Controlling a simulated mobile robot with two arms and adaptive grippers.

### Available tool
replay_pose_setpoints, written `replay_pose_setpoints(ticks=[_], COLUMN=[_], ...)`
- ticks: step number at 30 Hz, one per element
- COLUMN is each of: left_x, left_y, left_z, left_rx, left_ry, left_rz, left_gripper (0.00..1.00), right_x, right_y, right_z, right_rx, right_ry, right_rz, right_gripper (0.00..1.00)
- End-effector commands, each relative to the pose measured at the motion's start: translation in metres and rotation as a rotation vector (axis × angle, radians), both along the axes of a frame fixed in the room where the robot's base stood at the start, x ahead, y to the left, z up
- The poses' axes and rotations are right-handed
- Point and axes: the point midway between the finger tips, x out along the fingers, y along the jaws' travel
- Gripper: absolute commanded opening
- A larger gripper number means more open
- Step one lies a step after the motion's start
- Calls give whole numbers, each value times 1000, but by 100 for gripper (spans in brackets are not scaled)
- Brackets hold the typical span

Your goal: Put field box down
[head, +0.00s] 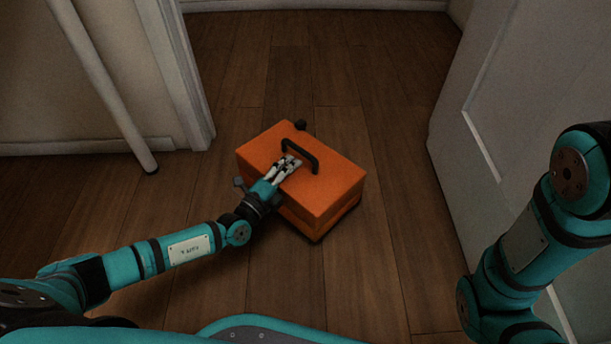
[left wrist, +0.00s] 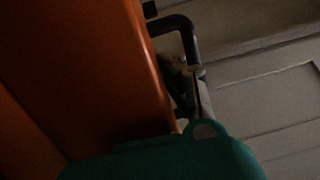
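The field box (head: 325,195) is an orange case with a black handle (head: 303,153) on top. It is upright in the middle of the head view, over the wooden floor; whether its underside touches the floor is hard to tell. My left gripper (head: 290,161) reaches in from the left over the box top, with its fingers closed at the handle. In the dark left wrist view, the orange side of the box (left wrist: 95,70) fills the left, and the fingers (left wrist: 190,75) meet the black handle (left wrist: 183,24). My right gripper is out of view; only my right arm shows.
A door frame and wall (head: 185,75) stand at the left, with a pale pole (head: 105,90) leaning nearby. A white door (head: 490,130) stands at the right. The wooden floor (head: 320,75) behind the box is clear.

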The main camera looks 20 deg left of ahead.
Motion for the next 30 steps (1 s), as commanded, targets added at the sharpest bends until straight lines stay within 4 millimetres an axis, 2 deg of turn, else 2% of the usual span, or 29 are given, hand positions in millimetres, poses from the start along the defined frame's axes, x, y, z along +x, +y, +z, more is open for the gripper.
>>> replay_pose_setpoints(ticks=[1, 5, 14, 21, 22, 27, 30], left_x=[3, 4, 3, 4, 1, 1, 1], left_y=[3, 5, 5, 5, 5, 5, 5], left_z=[6, 4, -29, -28, -35, -35, -35], left_rx=[-6, -8, -8, -8, -2, -2, -2], left_ry=[-15, -14, -14, -13, 1, 0, 0], left_rz=[2, 2, 3, 3, 1, 1, 1], left_gripper=[0, 0, 0, 0, 5, 28, 29], right_x=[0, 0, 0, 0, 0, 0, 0], right_y=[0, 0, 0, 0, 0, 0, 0], right_z=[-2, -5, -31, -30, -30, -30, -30], right_rx=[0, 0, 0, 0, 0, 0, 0], right_ry=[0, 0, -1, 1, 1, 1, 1], right_rz=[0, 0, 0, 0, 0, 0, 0], right_gripper=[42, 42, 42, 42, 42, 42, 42])
